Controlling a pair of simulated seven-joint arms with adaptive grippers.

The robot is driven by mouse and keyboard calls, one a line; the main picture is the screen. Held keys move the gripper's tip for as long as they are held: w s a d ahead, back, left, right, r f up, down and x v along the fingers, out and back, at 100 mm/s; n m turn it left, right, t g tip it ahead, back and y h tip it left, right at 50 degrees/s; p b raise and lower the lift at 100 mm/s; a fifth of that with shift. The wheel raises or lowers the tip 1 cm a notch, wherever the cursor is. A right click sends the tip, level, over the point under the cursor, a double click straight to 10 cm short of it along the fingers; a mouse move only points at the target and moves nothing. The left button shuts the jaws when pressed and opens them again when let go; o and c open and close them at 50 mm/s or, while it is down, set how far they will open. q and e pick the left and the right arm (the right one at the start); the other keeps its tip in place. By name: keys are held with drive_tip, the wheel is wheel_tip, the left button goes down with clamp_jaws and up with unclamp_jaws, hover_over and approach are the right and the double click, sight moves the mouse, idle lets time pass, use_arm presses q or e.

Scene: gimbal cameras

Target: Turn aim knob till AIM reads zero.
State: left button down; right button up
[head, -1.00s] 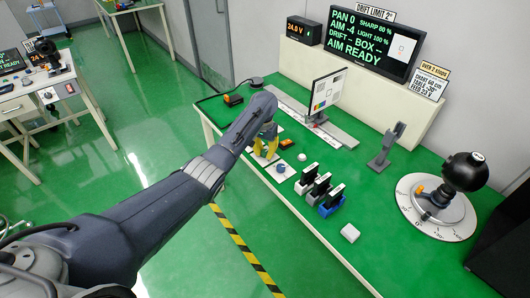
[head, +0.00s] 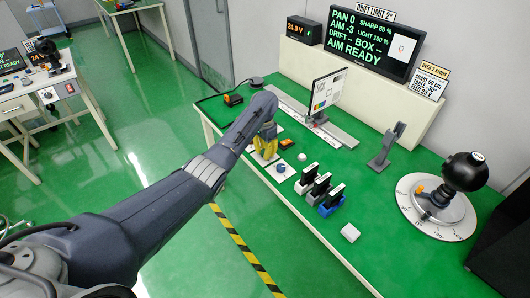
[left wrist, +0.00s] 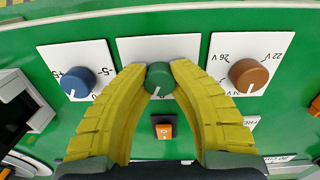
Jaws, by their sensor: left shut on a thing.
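The display (head: 360,38) on the back shelf reads PAN 0, AIM -3, SHARP 80 %, LIGHT 100 % and AIM READY. In the left wrist view a green knob (left wrist: 159,78) on a white plate sits between the yellow fingers of my left gripper (left wrist: 160,72), which is shut on it. A blue knob (left wrist: 78,82) is to its left and a brown knob (left wrist: 249,75) to its right, both on white plates. In the head view my left gripper (head: 265,148) is at the table's near left part, and its fingers hide most of the green knob. My right gripper does not show.
An orange rocker switch (left wrist: 164,128) lies just below the green knob in the left wrist view. Several card holders (head: 319,188), a white block (head: 350,233), a chart on a rail (head: 326,92) and a black ball on a round dial (head: 465,172) stand on the green table.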

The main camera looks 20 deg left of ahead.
use_arm(q)
drive_tip(key=m, duration=0.5)
drive_tip(key=shift+r+m, duration=0.15)
drive_tip(key=shift+m, duration=0.15)
drive_tip(key=m, duration=0.5)
drive_tip(key=shift+d, duration=0.15)
drive_tip(key=shift+m, duration=0.3)
drive_tip(key=c, duration=1.4)
unclamp_jaws()
drive_tip(key=shift+d, duration=0.1)
drive_tip(key=o, duration=0.4)
wheel_tip(320, 180, up, 12)
drive_tip(key=shift+w+f, duration=0.1)
drive_tip(key=shift+w, duration=0.05)
